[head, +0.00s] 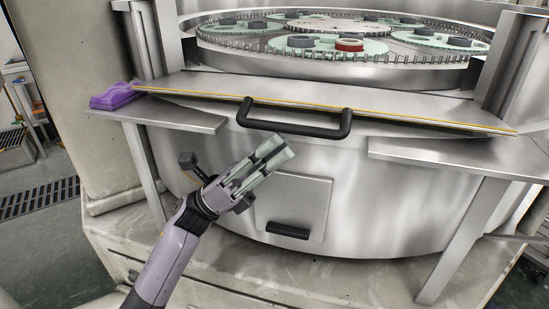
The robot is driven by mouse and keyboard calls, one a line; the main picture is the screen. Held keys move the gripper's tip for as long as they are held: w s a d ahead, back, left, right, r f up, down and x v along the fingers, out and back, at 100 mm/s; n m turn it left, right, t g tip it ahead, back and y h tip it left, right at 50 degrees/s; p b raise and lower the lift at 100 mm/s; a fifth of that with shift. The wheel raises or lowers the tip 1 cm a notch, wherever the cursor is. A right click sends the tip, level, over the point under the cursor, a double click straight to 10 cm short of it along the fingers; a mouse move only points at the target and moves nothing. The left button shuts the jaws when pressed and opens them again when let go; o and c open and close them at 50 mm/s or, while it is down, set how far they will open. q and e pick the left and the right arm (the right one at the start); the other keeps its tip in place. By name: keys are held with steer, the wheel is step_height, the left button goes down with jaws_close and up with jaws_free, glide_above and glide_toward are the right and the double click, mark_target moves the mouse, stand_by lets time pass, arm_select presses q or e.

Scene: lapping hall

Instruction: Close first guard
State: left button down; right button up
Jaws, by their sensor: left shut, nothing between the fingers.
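The guard (400,107) is a wide grey metal panel with a yellow line along its edge, in front of the lapping machine's opening. It lies low, and the plate behind it is exposed. Its black bar handle (293,129) sticks out at the front middle. My left gripper (281,147) is shut and empty, with its pale green fingertips just below the handle in the picture. I cannot tell whether they touch it. My right gripper is not in view.
Green carriers with dark rings and one red ring (349,45) lie on the toothed lapping plate (330,23). Metal side shelves (170,115) flank the drum, and a purple cloth (116,96) lies on the left one. A small hatch with a black handle (288,230) is below.

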arm_select(q)
step_height(320, 180, up, 7)
steer(key=p, duration=0.1)
steer(key=shift+s+f+g, duration=0.2)
steer(key=shift+s+g, duration=0.1)
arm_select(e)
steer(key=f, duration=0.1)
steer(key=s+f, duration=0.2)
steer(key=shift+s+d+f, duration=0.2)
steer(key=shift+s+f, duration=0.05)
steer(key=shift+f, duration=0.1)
arm_select(q)
steer(key=shift+a+f, duration=0.1)
